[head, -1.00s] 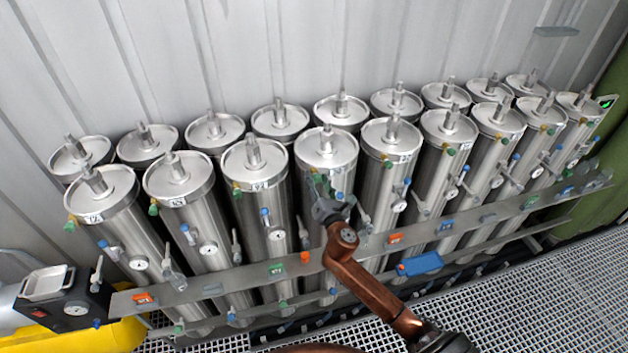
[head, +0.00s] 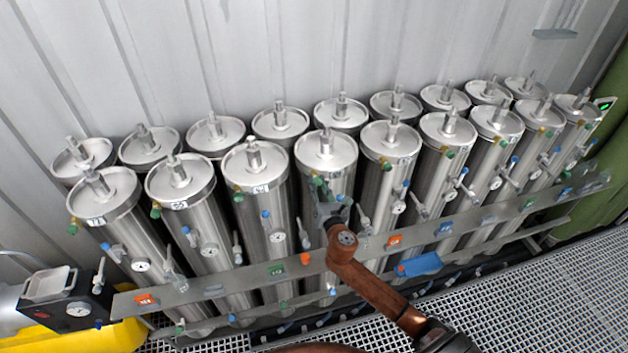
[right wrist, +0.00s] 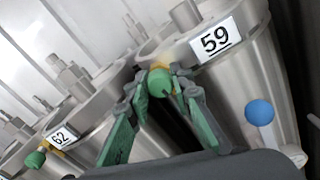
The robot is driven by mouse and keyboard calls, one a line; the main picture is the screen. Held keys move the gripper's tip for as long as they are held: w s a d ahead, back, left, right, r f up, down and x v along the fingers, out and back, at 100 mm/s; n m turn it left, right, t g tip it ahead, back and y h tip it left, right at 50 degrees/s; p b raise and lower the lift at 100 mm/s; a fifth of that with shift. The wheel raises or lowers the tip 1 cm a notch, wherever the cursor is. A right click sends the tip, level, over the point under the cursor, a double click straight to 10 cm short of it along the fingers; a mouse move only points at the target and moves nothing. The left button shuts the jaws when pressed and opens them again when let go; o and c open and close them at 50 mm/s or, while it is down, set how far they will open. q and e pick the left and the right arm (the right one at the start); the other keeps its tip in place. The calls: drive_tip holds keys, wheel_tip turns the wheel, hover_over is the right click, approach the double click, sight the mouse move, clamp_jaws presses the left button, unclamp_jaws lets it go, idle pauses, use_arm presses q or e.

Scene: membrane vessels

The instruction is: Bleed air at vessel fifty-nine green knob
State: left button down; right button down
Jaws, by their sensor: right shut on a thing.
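Vessel 59, a steel cylinder (head: 340,178), stands in the front row and its lid faces up. Its white label reading 59 (right wrist: 216,40) is clear in the right wrist view. The green knob (right wrist: 160,82) sits left of that label on a brass fitting. My right gripper (right wrist: 162,86) has its two green-padded fingertips closed around the knob. In the head view my right gripper (head: 322,190) reaches up to the upper front of the vessel and hides most of the knob. My left gripper is not in view.
A blue knob (right wrist: 259,112) is on the vessel's front, right of my fingers. Vessel 62's label (right wrist: 62,136) and green knob (right wrist: 35,159) are at the left. A metal rail (head: 225,282) runs along the front. A black box (head: 68,298) stands at the lower left.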

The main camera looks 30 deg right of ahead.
drive_tip(key=shift+n+p, duration=0.45)
drive_tip(key=shift+n, duration=0.55)
drive_tip(key=shift+r+n+p, duration=0.15)
drive_tip(key=shift+n+p, duration=1.65)
drive_tip(key=shift+n, duration=0.3)
drive_tip(key=shift+n+p, duration=0.3)
drive_tip(key=n, duration=0.3)
drive_tip(key=shift+f, duration=0.2)
